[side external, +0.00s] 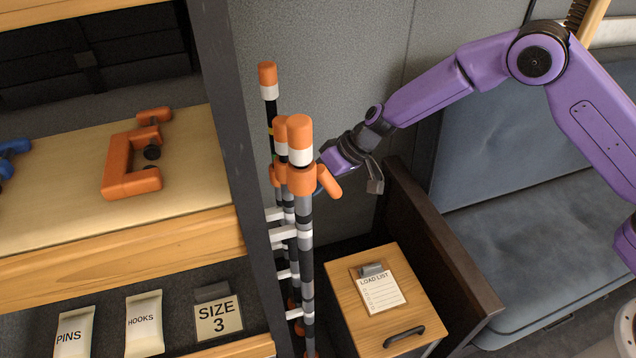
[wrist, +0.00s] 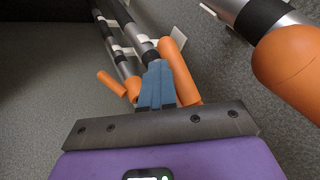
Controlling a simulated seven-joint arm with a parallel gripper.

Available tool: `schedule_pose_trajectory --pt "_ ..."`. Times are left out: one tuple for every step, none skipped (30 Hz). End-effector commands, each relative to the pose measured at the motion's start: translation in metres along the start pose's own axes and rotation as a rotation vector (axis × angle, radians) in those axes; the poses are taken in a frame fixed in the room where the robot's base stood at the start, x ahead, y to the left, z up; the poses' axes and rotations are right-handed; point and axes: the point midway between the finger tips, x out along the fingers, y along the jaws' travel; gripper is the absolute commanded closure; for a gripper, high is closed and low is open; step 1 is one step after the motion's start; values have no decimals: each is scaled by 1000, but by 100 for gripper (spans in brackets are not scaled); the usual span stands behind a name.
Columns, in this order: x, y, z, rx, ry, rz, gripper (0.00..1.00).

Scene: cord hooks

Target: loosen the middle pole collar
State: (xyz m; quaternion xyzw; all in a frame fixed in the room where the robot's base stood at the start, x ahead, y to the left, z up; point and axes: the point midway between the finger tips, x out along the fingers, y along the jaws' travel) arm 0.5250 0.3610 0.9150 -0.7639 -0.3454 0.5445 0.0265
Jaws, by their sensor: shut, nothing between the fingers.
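Three upright banded poles with orange caps stand in a row in the side view. The middle pole (side external: 281,131) is mostly hidden behind the front pole (side external: 299,142). The front pole's orange collar (side external: 299,181) has a lever (side external: 330,187) sticking out to the right. An orange collar part of the middle pole shows just left of it (side external: 274,176). My gripper (side external: 317,188) is behind the front collar, its tips partly hidden. In the wrist view, my gripper's blue fingers (wrist: 156,72) are shut and empty, close beside an orange lever (wrist: 178,70); I cannot tell whether they touch.
A dark shelf post (side external: 228,150) stands left of the poles. A wooden cabinet (side external: 400,305) with a load list is below right.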

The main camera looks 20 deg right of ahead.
Motion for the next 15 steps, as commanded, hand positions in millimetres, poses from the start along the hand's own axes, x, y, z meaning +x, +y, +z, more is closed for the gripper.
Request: schedule_pose_trajectory --pt "4 -7 1 -11 -5 -8 100" --pt "3 -6 0 -11 -4 -7 100" --pt "3 -5 -1 -11 -3 -7 100" --pt "3 -4 -2 -11 -3 -7 100" --pt "2 -3 -3 -11 -2 -7 100" --pt "2 -2 -4 -11 -1 -6 100" --pt "2 -2 -4 -10 0 -6 100" --pt "1 -1 -4 -10 0 -6 100" --pt "0 1 -4 -9 1 -5 100" --pt "-2 3 -4 -9 1 -5 100" --pt "-3 5 -3 -9 0 -4 100" --pt "-6 10 -2 -8 0 -4 100" --pt "-9 14 -1 -5 -1 -3 100" --pt "-12 18 0 -4 -1 -3 100" --pt "-16 24 1 -4 -1 -3 100"
